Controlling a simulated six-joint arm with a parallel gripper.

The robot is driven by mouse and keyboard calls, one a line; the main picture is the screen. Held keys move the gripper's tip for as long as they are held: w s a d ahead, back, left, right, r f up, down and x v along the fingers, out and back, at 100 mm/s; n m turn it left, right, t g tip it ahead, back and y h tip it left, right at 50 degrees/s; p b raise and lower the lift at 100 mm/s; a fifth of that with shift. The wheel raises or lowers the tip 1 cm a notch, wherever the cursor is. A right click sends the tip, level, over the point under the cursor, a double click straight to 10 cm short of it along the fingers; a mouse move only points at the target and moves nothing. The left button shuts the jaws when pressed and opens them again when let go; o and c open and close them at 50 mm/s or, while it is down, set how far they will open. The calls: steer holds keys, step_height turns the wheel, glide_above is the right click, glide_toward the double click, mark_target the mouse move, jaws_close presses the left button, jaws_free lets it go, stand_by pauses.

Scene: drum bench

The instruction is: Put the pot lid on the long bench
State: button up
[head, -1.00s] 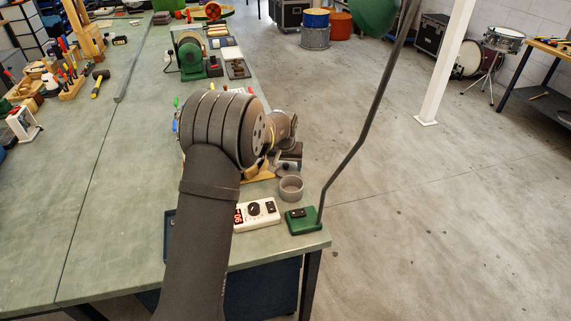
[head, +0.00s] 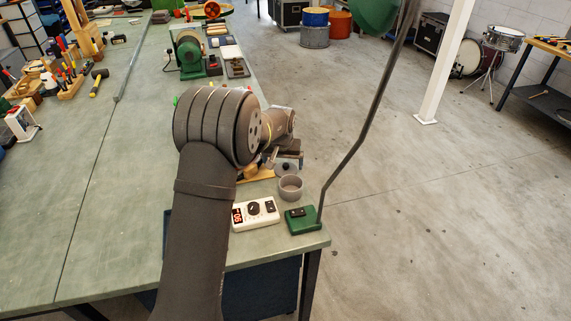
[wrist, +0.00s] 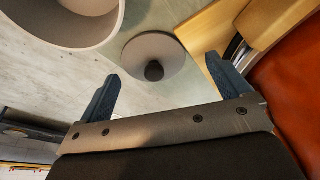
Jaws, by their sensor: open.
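The pot lid (wrist: 172,52) is a grey disc with a dark round knob. In the wrist view it lies on the pale green bench top, just beyond and between my fingertips. My gripper (wrist: 162,68) is open and empty, with a gap between its fingers and the lid. In the head view the lid (head: 287,168) shows close behind the grey pot (head: 290,188), below my gripper, whose fingers are hard to make out there. The long bench (head: 110,215) has a green top and runs from the front to the far left.
The pot's rim shows at upper left in the wrist view. A wooden piece (wrist: 215,28) and an orange-red surface (wrist: 292,95) are close on the right. A white control box (head: 255,214) and a green lamp base (head: 302,220) with a tall stem stand at the bench's front corner.

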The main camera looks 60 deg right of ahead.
steer(key=v, duration=1.1)
steer(key=shift+s+d+r, duration=0.2)
steer(key=shift+r, duration=0.05)
steer(key=x, duration=1.2)
steer(key=shift+f, duration=0.2)
steer(key=shift+o, duration=0.7)
